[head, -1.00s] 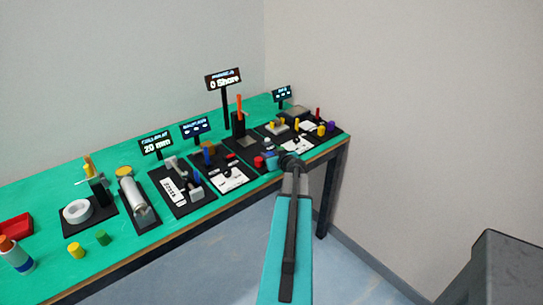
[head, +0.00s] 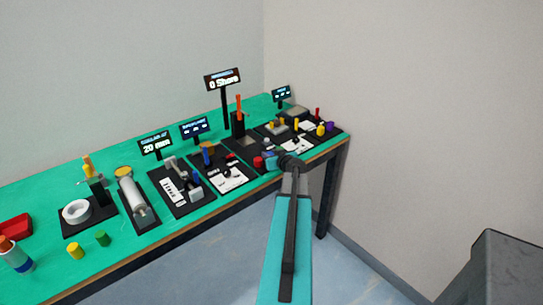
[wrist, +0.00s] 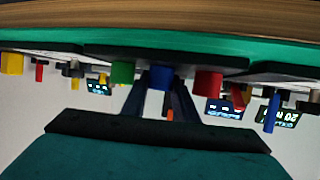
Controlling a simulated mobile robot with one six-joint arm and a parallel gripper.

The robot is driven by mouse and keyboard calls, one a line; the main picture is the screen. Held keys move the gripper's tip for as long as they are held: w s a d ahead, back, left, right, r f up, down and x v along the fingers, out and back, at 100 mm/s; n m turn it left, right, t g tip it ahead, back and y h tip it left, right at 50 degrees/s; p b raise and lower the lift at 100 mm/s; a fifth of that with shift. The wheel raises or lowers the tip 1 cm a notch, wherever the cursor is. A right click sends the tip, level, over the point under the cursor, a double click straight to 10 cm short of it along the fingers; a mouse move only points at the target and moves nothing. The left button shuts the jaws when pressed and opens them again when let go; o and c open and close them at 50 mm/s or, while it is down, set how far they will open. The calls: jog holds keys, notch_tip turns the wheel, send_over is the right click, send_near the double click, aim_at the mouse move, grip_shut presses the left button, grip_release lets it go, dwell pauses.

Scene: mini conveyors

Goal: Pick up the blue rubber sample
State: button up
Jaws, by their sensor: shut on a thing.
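The blue rubber sample (wrist: 160,78) is a short blue cylinder, seen between the two dark fingers of my gripper (wrist: 165,98) in the wrist view, which looks upside down. My gripper is shut on it. In the head view my gripper (head: 275,161) reaches the front edge of the bench near the right end, and the arm hides part of that spot. A green cylinder (wrist: 122,73) and a red cylinder (wrist: 208,82) stand on either side of the blue sample, close to the fingers. I cannot tell whether the sample still touches its pad.
The green bench (head: 215,202) carries several black station pads and small signs. A tall sign reading 0 Shore (head: 223,80) stands behind my gripper. Yellow (head: 76,250) and green (head: 102,238) cylinders stand at the left front. A wall is at the right; open floor lies before the bench.

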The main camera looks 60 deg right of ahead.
jog(key=shift+r, duration=0.1)
jog(key=shift+r+b, duration=0.5)
jog(key=shift+r, duration=0.45)
jog(key=shift+s+a+r+b, duration=0.2)
jog(key=shift+s+r+b, duration=0.2)
jog(key=shift+r, duration=0.25)
jog(key=s+a+b, duration=0.2)
jog(key=s, duration=0.5)
jog(key=s+a+r+b, duration=0.1)
jog(key=s+a+b, duration=0.1)
jog(key=s, duration=0.4)
jog(key=shift+s+a+r+b, duration=0.3)
jog(key=shift+s+a+b, duration=0.1)
jog(key=shift+a, duration=0.35)
